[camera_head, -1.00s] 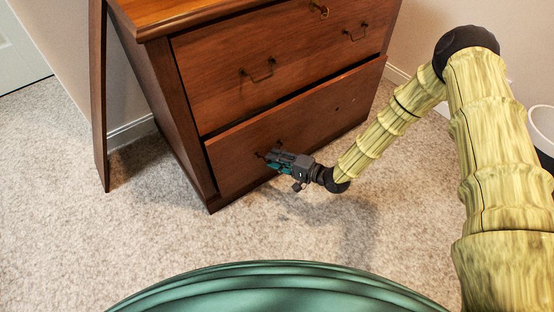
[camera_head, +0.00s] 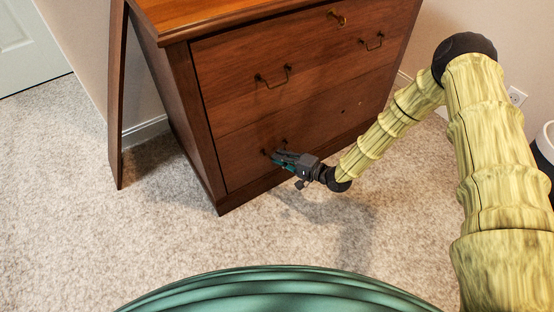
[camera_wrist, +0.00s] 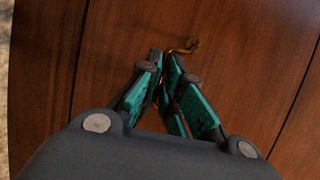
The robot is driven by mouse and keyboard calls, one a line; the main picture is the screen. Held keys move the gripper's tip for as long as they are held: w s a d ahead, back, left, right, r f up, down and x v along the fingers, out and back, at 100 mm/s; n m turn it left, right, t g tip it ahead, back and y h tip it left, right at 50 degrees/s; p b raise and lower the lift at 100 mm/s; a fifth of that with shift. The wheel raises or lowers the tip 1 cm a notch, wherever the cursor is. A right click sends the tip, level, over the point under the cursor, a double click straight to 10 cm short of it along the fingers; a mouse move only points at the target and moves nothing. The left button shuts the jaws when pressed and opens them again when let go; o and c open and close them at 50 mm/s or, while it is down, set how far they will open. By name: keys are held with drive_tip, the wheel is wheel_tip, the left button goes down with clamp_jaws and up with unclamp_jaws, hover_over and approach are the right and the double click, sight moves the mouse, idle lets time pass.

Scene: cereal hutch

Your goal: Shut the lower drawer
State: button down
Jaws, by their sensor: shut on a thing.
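The lower drawer (camera_head: 318,128) is the lower front of a brown wooden cabinet. It now sits flush, or nearly so, with the upper drawer front, and no dark gap shows above it. My gripper (camera_head: 279,158) is at the left of this front, with its fingers on the drawer's handle. In the wrist view my gripper (camera_wrist: 166,84) has its teal-padded fingers closed together around the brass handle (camera_wrist: 188,47), part of which sticks out past the fingertips. The rest of the handle is hidden by the fingers.
The upper drawer (camera_head: 300,70) is shut, with two handles and a brass fitting above. A wooden panel (camera_head: 117,100) stands at the cabinet's left. The carpet (camera_head: 150,235) in front is clear.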

drive_tip(key=shift+w+r, duration=0.1)
drive_tip(key=shift+w, duration=0.15)
drive_tip(key=c, duration=1.6)
unclamp_jaws()
drive_tip(key=shift+w+a, duration=0.1)
drive_tip(key=shift+a, duration=0.05)
drive_tip(key=v, duration=1.2)
